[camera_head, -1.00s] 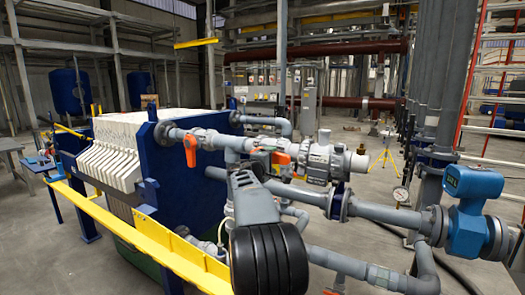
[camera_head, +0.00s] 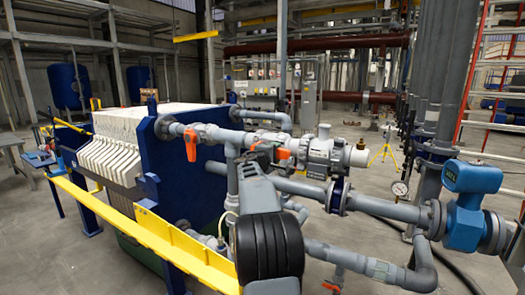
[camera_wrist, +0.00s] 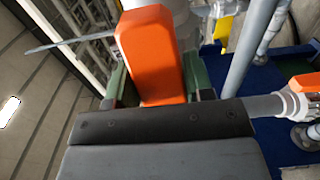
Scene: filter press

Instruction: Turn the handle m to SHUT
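Several orange valve handles show in the head view. One (camera_head: 191,146) hangs at the left pipe end, and another (camera_head: 283,153) sits mid-pipe beside the grey valve body. I cannot read which is marked m. In the wrist view, a large orange handle (camera_wrist: 151,55) lies close in front of my gripper (camera_wrist: 156,85), between its two green fingers. The fingers flank it; I cannot tell whether they press on it. A second orange handle (camera_wrist: 306,83) shows at the right edge of the wrist view. In the head view my arm hides the fingers.
Grey pipes (camera_head: 390,210) run right to a blue flow meter (camera_head: 472,178). The filter press's blue end plate (camera_head: 180,185) and yellow rail (camera_head: 145,230) stand at left. A small gauge (camera_head: 400,188) rises above the pipe. Open floor lies behind.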

